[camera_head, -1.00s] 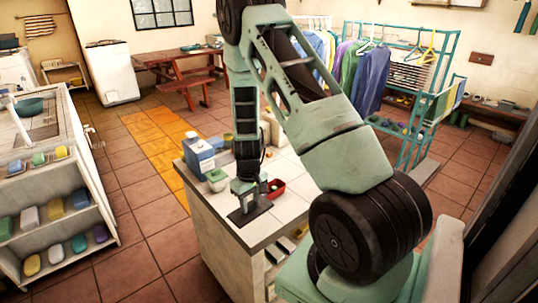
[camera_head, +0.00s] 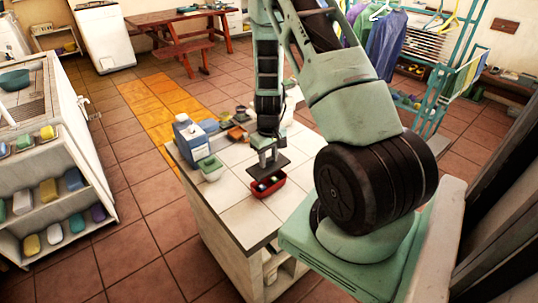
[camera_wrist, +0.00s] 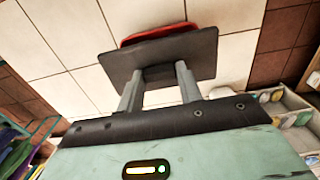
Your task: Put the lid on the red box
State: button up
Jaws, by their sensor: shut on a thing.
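The red box (camera_head: 268,193) sits on the white tiled counter, open at the top, with small items visible inside. My gripper (camera_head: 265,158) is above it, shut on the dark flat lid (camera_head: 258,170). In the head view the lid is over the back part of the box and the front of the box shows below it. In the wrist view the lid (camera_wrist: 200,55) spans between the two fingers (camera_wrist: 158,80) and covers most of the red box (camera_wrist: 160,33); only a red edge shows beyond it. Whether lid and box touch cannot be told.
The counter (camera_head: 243,218) is clear in front of the box. A green bowl (camera_head: 210,168), a blue-and-white container (camera_head: 188,135) and several small pots stand to the left and behind. A clothes rack (camera_head: 440,80) stands at the back right.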

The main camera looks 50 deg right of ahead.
jog(key=shift+f+b, duration=1.95)
jog(key=shift+f, duration=0.85)
jog(key=shift+f+b, duration=0.15)
jog(key=shift+b, duration=0.25)
dwell(0.4)
jog(key=o, duration=1.5)
jog(key=shift+r+p, duration=2.55)
jog(key=shift+r, duration=1)
